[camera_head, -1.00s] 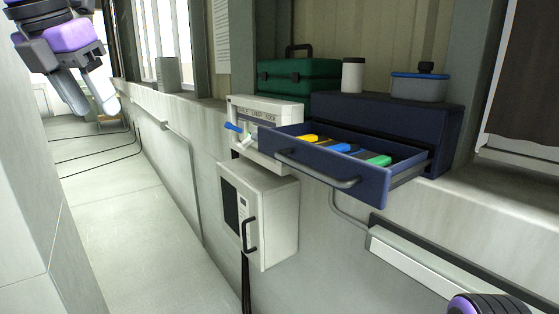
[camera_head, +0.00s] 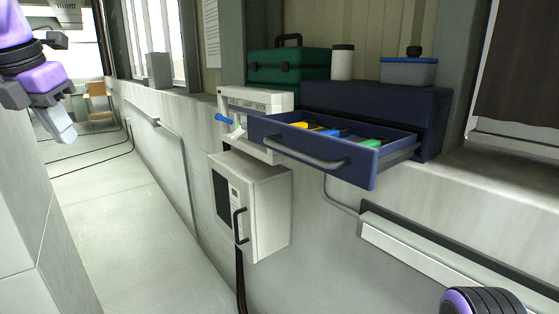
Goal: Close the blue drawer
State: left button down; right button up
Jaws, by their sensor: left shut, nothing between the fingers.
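The blue drawer (camera_head: 345,161) is pulled out of its dark blue cabinet (camera_head: 385,106) on the ledge. It has a grey bar handle (camera_head: 300,153) across its front. Yellow, blue and green items lie inside it, partly hidden by the drawer front. My left gripper (camera_head: 62,128) is shut and empty at the upper left, well apart from the drawer. At the lower right a purple and black part of mine shows, but my right gripper's fingers are not in view.
A white dock box (camera_head: 262,101) with a blue lever stands left of the drawer. A grey-white wall cabinet (camera_head: 264,205) hangs below it. The floor at left is clear.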

pick_arm(q)
jog(key=w+a+f+t+y+b, duration=0.2)
jog(key=w+a+f+t+y, duration=0.3)
jog(key=w+a+f, duration=0.4)
jog(key=m+t+h, duration=0.3)
jog(key=m+h, duration=0.6)
jog(key=h, duration=1)
send_near(277, 152)
jog(key=x, duration=0.7)
jog(key=shift+a+f, duration=0.1)
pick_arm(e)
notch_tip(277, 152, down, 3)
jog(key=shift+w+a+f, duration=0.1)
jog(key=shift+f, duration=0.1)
pick_arm(q)
jog(key=shift+a, duration=0.1)
